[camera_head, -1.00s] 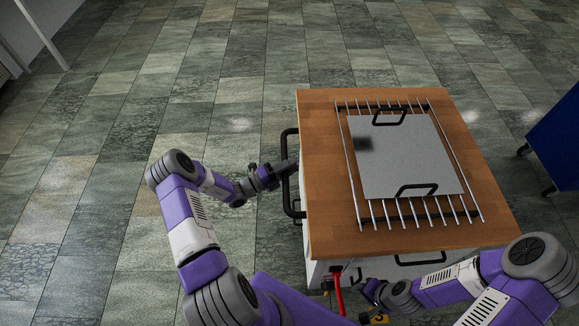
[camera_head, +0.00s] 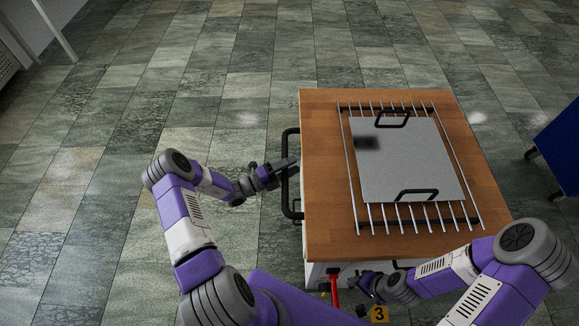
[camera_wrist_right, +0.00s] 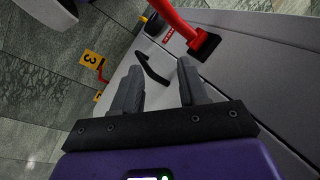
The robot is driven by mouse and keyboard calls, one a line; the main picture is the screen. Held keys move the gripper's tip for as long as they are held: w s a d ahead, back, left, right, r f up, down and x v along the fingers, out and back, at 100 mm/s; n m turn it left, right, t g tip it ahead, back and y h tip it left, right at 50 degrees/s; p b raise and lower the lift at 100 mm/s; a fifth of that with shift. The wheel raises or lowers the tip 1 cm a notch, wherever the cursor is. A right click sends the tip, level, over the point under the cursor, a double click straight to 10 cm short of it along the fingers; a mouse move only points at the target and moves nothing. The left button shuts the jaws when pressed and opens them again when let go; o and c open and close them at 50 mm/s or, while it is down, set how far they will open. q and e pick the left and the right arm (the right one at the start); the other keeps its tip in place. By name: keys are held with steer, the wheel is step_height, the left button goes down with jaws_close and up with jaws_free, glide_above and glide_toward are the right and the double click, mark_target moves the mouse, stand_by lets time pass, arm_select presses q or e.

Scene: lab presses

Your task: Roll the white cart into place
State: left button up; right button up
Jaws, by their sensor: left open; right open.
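The white cart (camera_head: 318,272) stands in front of me, with a wooden top (camera_head: 325,170) and dark handles. My left gripper (camera_head: 284,167) is open at the black side handle (camera_head: 289,205) on the cart's left; whether the bar lies between its fingers I cannot tell. My right gripper (camera_head: 362,281) is open low at the cart's near side. In the right wrist view its two fingers (camera_wrist_right: 157,88) stand apart, with a black handle (camera_wrist_right: 151,66) of the cart seen between and beyond them. The near handle is partly hidden by my right arm in the head view.
A metal rack (camera_head: 361,205) and grey plate (camera_head: 400,160) with two black handles lie on the top. A red bar (camera_head: 335,289) is at the near face. A yellow "3" marker (camera_head: 379,314) is near my right arm. A blue panel (camera_head: 562,150) stands right. Floor left and beyond is clear.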

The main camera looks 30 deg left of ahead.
arm_select(q)
steer(key=p+v, duration=0.1)
steer(key=v, duration=0.6)
steer(key=shift+s+a, duration=0.2)
steer(key=shift+f, duration=0.1)
